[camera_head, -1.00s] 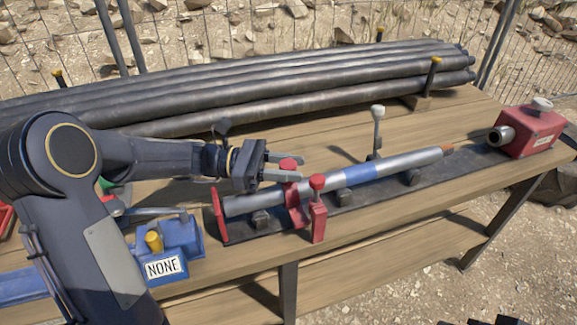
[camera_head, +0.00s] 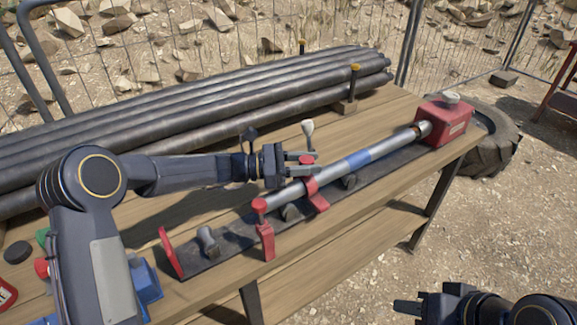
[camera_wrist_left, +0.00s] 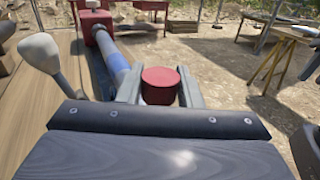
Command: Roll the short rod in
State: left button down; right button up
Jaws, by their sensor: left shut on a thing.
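The short rod (camera_head: 330,168), silver with a blue band (camera_head: 358,158), lies along a dark rail bed (camera_head: 235,250). Its far copper-tipped end is at the mouth of the red box (camera_head: 445,120); I cannot tell how deep it reaches. My left gripper (camera_head: 306,163) is shut on a red knob (camera_wrist_left: 160,84) of the red clamp (camera_head: 315,194) around the rod. The knob sits between both fingers in the left wrist view. My right gripper (camera_head: 405,307) shows at the bottom right, apart from everything; its opening is unclear.
A red post (camera_head: 265,238) stands at the bed's front edge and a red end plate (camera_head: 170,252) at its near end. A white-knobbed lever (camera_head: 308,135) rises behind the rod. Long dark pipes (camera_head: 200,115) fill the back of the table (camera_head: 385,115).

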pick_arm(q)
jog(key=shift+w+d, duration=0.2)
jog(key=shift+d, duration=0.05)
jog(key=shift+r, duration=0.1)
jog(key=c, duration=1.4)
grip_release()
jog(key=o, duration=0.4)
jog(key=shift+w+d, duration=0.1)
jog(key=shift+d, duration=0.1)
jog(key=shift+c, duration=0.2)
jog(key=shift+a, duration=0.1)
jog(key=s+a, duration=0.1)
jog(key=a, duration=0.6)
jog(key=shift+a, duration=0.4)
